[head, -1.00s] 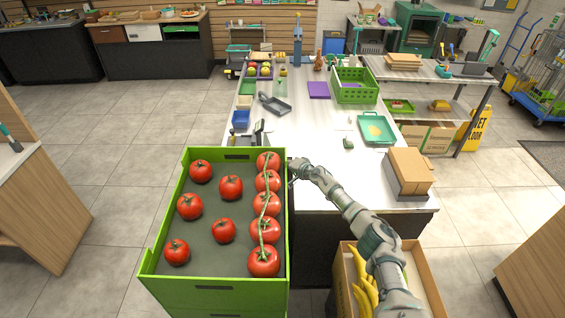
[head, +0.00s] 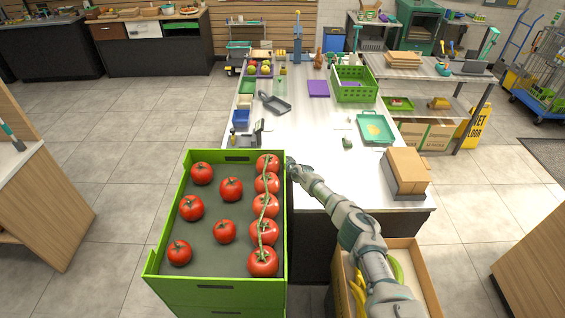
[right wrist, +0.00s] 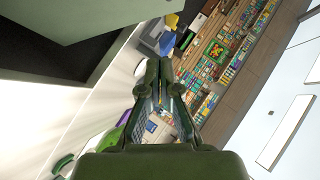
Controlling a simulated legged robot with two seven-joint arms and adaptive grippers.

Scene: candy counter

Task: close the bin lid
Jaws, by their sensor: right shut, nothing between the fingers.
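I cannot make out a bin with a lid for certain in either view. My right gripper (head: 291,167) is in the head view, at the right edge of a green tomato crate (head: 215,292), near the counter's front edge. Whether it touches the crate is unclear. In the right wrist view my right gripper (right wrist: 161,70) has its fingers together with nothing between them. A dark panel (right wrist: 40,75) fills the upper left there, close to the gripper; I cannot tell what it belongs to. My left gripper is not in view.
Tomatoes (head: 231,189) lie in the crate. The metal counter (head: 320,170) holds a brown box (head: 406,164), a teal tray (head: 375,128), a green basket (head: 354,91) and a dark scale (head: 258,133). A carton (head: 425,275) with bananas stands under my right arm.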

